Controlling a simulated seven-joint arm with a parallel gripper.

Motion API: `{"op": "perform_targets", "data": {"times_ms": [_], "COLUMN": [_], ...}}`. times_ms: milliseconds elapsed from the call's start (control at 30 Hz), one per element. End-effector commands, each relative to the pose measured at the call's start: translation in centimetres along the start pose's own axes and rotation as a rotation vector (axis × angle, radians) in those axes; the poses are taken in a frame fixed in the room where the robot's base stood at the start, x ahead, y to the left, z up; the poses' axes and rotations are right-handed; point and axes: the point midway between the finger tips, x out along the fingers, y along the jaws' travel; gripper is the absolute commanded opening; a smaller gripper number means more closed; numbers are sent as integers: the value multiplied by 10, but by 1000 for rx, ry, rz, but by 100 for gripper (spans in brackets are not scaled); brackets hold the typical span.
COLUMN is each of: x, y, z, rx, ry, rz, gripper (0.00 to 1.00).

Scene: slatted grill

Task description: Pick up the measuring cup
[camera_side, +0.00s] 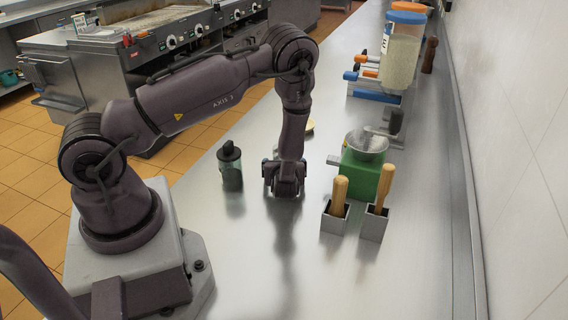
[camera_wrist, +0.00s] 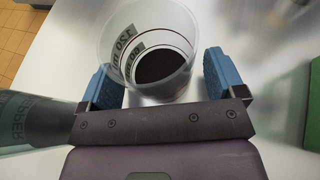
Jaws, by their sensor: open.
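The measuring cup (camera_wrist: 155,40) is clear, with printed volume marks including "120", and a dark fill or bottom shows inside it. In the wrist view it stands at the top centre, between and just ahead of the two blue fingers of my gripper (camera_wrist: 158,64). The fingers are apart, with a gap on each side of the cup. In the side view my gripper (camera_side: 284,190) points down low over the steel counter, and the cup is hidden there.
A pepper shaker (camera_side: 231,168) stands close left of my gripper; it also shows in the wrist view (camera_wrist: 35,122). A green block (camera_side: 366,173) with a metal bowl (camera_side: 367,146) and wooden-handled tools (camera_side: 339,196) in grey holders stand right. The front counter is clear.

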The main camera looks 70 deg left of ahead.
Motion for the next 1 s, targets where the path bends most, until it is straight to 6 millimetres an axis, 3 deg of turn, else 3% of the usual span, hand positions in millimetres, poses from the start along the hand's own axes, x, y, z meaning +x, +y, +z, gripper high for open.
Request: {"op": "perform_targets", "data": {"times_ms": [233,467,767,1000], "x": [1,1,0,-8], "y": [0,0,0,-1], "z": [0,0,2,22], "rx": [0,0,0,-2], "ry": [0,0,-1,-3], "rz": [0,0,0,-1], "gripper": [86,34,34,34]}}
